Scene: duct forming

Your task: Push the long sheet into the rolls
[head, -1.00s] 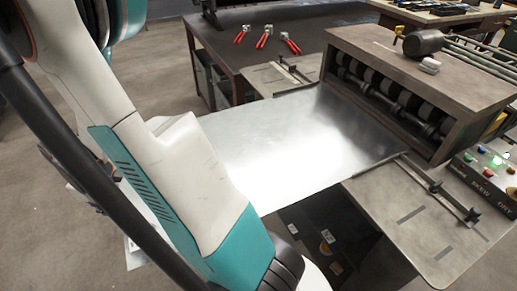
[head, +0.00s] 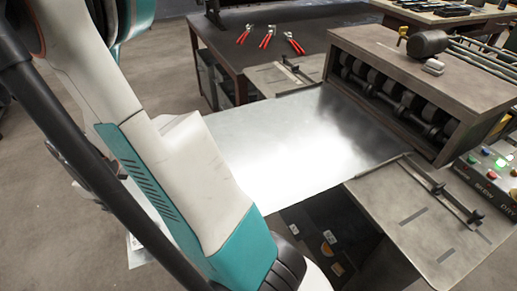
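The long sheet (head: 305,145) is a flat, shiny metal sheet lying level across the infeed of the roll machine. Its far right edge reaches the opening under the machine's housing, close to the rolls (head: 400,96); I cannot tell whether it touches them. The rolls are a row of dark and pale cylinders inside the brown housing (head: 425,65). My arm covers the sheet's near left end.
Side tables with guide bars flank the sheet, one at the near right (head: 425,215) and one at the back (head: 285,75). A mallet (head: 425,43) lies on the housing. A control panel (head: 490,170) with a lit green button is at right. Red-handled tools (head: 267,38) lie on the dark back table.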

